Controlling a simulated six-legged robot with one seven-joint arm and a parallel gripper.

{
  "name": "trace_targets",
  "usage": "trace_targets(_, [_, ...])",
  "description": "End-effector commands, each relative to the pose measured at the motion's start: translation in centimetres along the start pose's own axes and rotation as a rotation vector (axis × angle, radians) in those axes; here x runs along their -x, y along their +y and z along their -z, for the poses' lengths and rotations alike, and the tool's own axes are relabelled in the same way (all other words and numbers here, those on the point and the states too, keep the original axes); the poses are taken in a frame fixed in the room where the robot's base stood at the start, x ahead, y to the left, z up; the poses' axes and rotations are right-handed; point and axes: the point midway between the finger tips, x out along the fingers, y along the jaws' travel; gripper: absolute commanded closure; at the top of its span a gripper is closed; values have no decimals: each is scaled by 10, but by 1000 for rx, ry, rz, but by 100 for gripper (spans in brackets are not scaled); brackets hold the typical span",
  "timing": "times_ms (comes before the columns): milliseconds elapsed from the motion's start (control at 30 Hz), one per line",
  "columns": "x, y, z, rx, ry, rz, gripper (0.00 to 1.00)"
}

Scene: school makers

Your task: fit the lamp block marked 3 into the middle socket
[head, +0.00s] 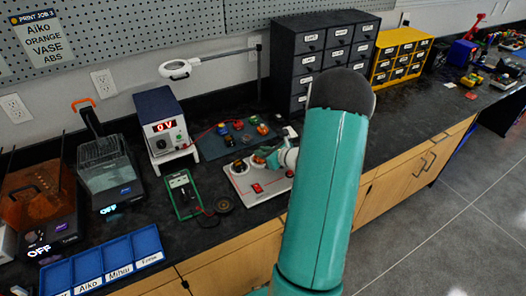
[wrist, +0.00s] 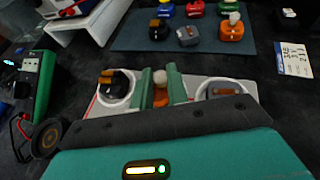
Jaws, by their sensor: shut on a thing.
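My gripper (wrist: 160,88) is shut on an orange lamp block (wrist: 160,98) with a round whitish bulb on top. No number shows on the block. My green fingers stand on either side of it, over the middle of the white socket board (head: 274,188), between the left ring (wrist: 116,101) and the right ring (wrist: 205,92). The left ring holds a black piece with an orange-brown top (wrist: 115,80). The right ring has a brown bar across a dark centre. The middle socket is hidden by my gripper and the block, so I cannot tell if the block is seated.
A blue-grey mat (wrist: 130,38) behind the board holds several coloured blocks, one orange with a pale bulb (wrist: 231,28). A power supply (head: 163,125) on a white stand and a green meter (head: 184,193) are to the left. Dark drawers (head: 310,50) stand behind.

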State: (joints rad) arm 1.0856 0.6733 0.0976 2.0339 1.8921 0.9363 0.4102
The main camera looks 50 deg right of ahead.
Motion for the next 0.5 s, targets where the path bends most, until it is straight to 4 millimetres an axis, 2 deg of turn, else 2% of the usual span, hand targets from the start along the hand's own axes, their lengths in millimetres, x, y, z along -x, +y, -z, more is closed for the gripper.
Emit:
trace_targets(267, [-2, 0, 5, 0, 0, 0, 100])
trace_targets(300, [-2, 0, 5, 0, 0, 0, 80])
trace_targets(333, [-2, 0, 5, 0, 0, 0, 75])
trace_targets(500, [-2, 0, 5, 0, 0, 0, 75])
